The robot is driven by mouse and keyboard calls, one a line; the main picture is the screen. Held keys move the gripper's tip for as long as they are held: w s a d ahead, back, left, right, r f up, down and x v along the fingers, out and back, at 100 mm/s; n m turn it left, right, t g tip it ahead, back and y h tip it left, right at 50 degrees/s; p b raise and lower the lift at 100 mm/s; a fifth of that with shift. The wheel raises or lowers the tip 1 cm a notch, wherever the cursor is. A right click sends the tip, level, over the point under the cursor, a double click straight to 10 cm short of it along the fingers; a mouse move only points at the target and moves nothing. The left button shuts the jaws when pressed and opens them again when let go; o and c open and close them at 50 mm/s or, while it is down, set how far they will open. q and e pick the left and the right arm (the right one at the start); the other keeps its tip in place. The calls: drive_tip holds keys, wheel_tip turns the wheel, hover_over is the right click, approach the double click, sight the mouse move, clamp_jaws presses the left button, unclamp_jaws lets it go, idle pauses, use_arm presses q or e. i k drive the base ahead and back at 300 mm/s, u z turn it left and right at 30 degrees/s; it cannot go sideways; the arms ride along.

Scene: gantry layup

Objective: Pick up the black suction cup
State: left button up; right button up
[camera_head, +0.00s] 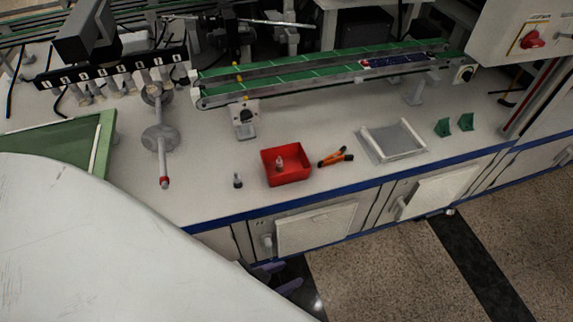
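A small suction cup (237,181) with a dark body and a lighter top stands on the white worktop, left of the red bin. A similar small fitting (280,163) is in the red bin (299,178); its cup colour is hard to tell. My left gripper (281,277) shows partly below the worktop's front edge, in front of the cabinets. Its two purplish fingers are apart with nothing seen between them. It is clear of the suction cup. My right gripper is not in view.
Orange-and-black pliers (336,157) and a clear tray (393,141) with white bars lie right of the bin. Two green brackets (443,127) stand farther right. A green conveyor (320,72) runs behind. A grey stand with a red-tipped rod (162,140) is at left.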

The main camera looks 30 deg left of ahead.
sight(238, 184)
drive_tip(key=u, duration=1.4)
